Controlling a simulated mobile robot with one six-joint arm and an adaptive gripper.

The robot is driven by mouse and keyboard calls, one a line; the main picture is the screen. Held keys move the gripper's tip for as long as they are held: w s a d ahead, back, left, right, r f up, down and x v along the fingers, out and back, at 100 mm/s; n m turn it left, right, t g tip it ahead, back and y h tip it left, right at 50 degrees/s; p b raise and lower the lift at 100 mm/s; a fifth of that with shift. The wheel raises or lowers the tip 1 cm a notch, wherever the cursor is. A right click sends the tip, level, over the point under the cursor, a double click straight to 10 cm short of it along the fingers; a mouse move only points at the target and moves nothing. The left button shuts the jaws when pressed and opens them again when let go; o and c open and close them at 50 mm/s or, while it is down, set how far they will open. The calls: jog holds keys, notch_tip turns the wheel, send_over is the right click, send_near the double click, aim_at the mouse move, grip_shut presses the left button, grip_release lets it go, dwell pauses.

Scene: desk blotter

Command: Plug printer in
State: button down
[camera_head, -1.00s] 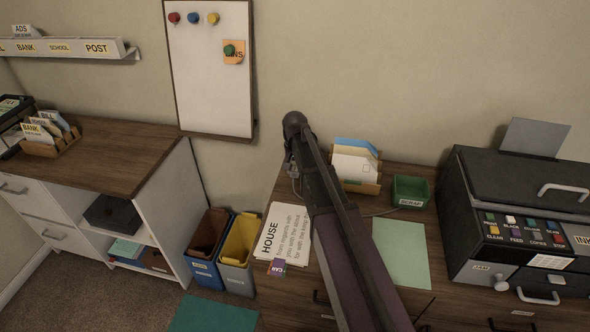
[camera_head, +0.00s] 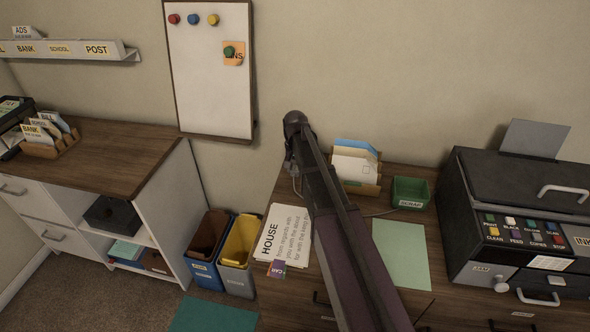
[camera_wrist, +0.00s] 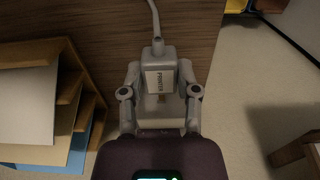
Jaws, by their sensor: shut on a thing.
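The printer (camera_head: 525,190) is a dark machine with coloured buttons at the right end of the desk. In the wrist view, my gripper (camera_wrist: 160,100) is shut on a grey plug (camera_wrist: 159,80) with a printed label. A pale cord (camera_wrist: 153,20) runs from the plug's far end. In the head view, my arm hides most of the gripper and the plug, near the back left of the desk. A thin grey cord (camera_head: 378,213) lies on the desk behind my arm. No socket can be made out.
A letter rack (camera_head: 362,187) with envelopes and a green scrap tray (camera_head: 410,193) stand beside my arm. A HOUSE paper (camera_head: 283,235) and a green sheet (camera_head: 402,254) lie on the desk. Blue and yellow bins (camera_head: 240,240) stand left of the desk. A pinboard (camera_head: 212,85) hangs on the wall.

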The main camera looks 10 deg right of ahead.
jog(key=shift+w+d, duration=0.35)
jog(key=shift+w, duration=0.5)
jog(key=shift+c, duration=1.3)
grip_release()
jog(key=shift+s, duration=0.15)
jog(key=shift+s+a, duration=0.55)
jog(key=shift+s, duration=0.75)
jog(key=shift+s+a, duration=0.6)
jog(key=shift+s, duration=0.75)
jog(key=shift+s+a, duration=0.55)
jog(key=shift+s, duration=0.75)
